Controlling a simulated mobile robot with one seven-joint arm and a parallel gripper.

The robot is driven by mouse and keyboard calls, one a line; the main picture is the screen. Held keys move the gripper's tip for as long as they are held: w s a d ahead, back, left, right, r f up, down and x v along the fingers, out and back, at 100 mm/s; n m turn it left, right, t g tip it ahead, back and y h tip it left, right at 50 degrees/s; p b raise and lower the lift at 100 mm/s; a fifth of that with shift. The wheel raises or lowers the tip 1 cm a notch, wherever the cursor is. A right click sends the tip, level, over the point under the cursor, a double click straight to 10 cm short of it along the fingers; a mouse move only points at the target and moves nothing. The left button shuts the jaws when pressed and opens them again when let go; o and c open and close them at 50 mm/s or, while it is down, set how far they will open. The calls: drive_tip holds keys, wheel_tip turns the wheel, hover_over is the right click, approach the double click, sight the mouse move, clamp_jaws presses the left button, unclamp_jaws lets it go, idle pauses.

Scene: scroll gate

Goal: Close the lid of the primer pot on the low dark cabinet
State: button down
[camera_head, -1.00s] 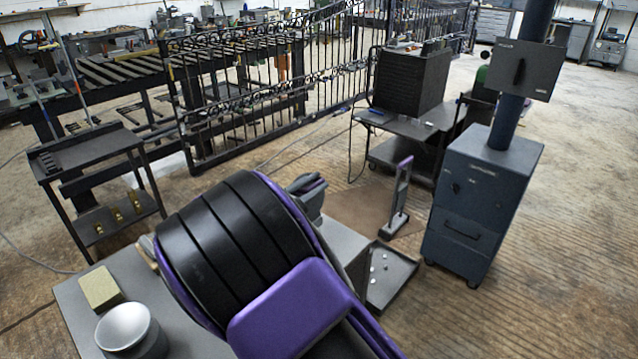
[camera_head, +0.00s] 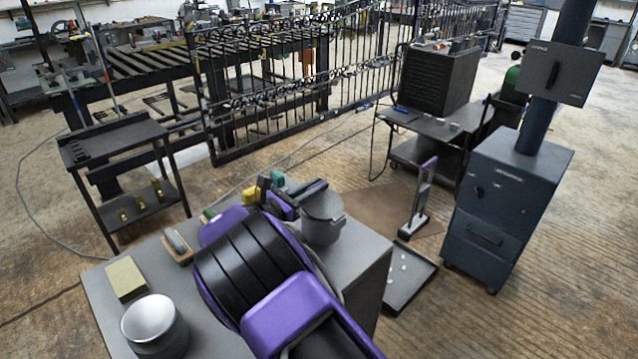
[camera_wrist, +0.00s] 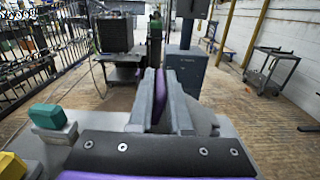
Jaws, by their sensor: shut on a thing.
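The low dark cabinet's grey top (camera_head: 352,238) lies in front of me. A round grey pot (camera_head: 322,226), which I take as the primer pot, stands near its far right edge. Its grey lid (camera_head: 325,205) is near my fingers; its exact angle is hard to tell. My gripper (camera_head: 310,189) is at the pot's rim, left and behind it, its fingers together. My arm covers part of the cabinet top.
On the same top are a pale can (camera_head: 155,330), a tan block (camera_head: 125,279), a brush (camera_head: 177,245), and yellow (camera_head: 249,195) and green (camera_head: 277,179) items near my wrist. A dark tray (camera_head: 410,275) and blue-grey cabinet (camera_head: 508,205) stand to the right.

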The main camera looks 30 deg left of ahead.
drive_tip(key=shift+w+a+f+n, duration=0.1)
drive_tip(key=shift+f+n, duration=0.5)
drive_tip(key=shift+a+f+b, duration=0.2)
drive_tip(key=shift+f+b, duration=0.1)
drive_tip(key=shift+w, duration=0.1)
drive_tip(key=c, duration=0.9)
unclamp_jaws()
drive_tip(key=shift+a, duration=0.1)
drive_tip(key=v, duration=1.2)
